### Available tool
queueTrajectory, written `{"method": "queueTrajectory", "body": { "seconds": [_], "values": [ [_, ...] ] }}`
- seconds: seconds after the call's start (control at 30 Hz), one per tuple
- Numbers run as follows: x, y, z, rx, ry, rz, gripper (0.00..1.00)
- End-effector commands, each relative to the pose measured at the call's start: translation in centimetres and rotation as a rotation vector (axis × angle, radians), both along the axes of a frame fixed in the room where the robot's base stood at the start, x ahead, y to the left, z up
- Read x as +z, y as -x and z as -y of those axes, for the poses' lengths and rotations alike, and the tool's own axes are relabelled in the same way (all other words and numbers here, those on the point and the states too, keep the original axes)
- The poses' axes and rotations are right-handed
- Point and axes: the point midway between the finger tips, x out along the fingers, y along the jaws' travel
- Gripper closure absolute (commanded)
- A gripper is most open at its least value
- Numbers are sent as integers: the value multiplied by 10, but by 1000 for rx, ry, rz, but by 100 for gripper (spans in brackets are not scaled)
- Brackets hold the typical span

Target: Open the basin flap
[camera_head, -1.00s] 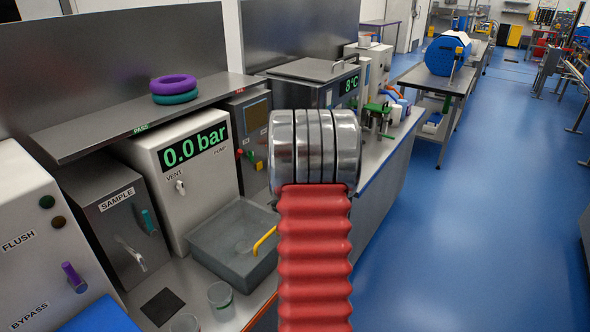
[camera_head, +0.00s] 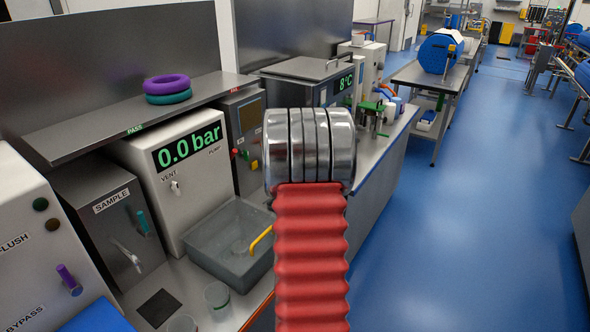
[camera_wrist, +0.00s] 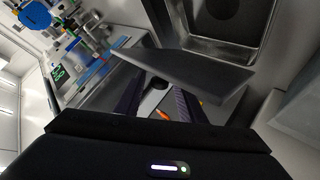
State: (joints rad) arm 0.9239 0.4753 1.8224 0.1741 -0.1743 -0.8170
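In the wrist view, a flat dark grey panel (camera_wrist: 180,72) lies tilted across the middle, beside a steel sink-like basin (camera_wrist: 262,45) with a dark round spot. It may be the basin flap; I cannot tell for sure. My gripper (camera_wrist: 158,104) is below the panel in the wrist view. Its two dark fingers stand apart, with a small orange thing (camera_wrist: 162,115) visible between them. In the head view, a grey tub (camera_head: 228,245) with a yellow handle (camera_head: 260,240) stands on the bench. My arm hides the bench to its right, and my gripper is out of sight there.
A white unit (camera_head: 182,190) reading 0.0 bar stands behind the tub. A steel SAMPLE box (camera_head: 110,220) is to its left. Clear cups (camera_head: 217,297) stand in front. A shelf holds purple and teal rings (camera_head: 167,84). Blue floor on the right is open.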

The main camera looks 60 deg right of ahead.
Motion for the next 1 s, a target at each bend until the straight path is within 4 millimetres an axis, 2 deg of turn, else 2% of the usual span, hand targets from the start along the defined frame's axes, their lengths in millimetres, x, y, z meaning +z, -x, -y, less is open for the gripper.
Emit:
{"method": "queueTrajectory", "body": {
  "seconds": [0.17,1.0],
  "values": [
    [7,6,-7,0,1,1,64],
    [57,52,-77,2,0,0,64]
  ]
}}
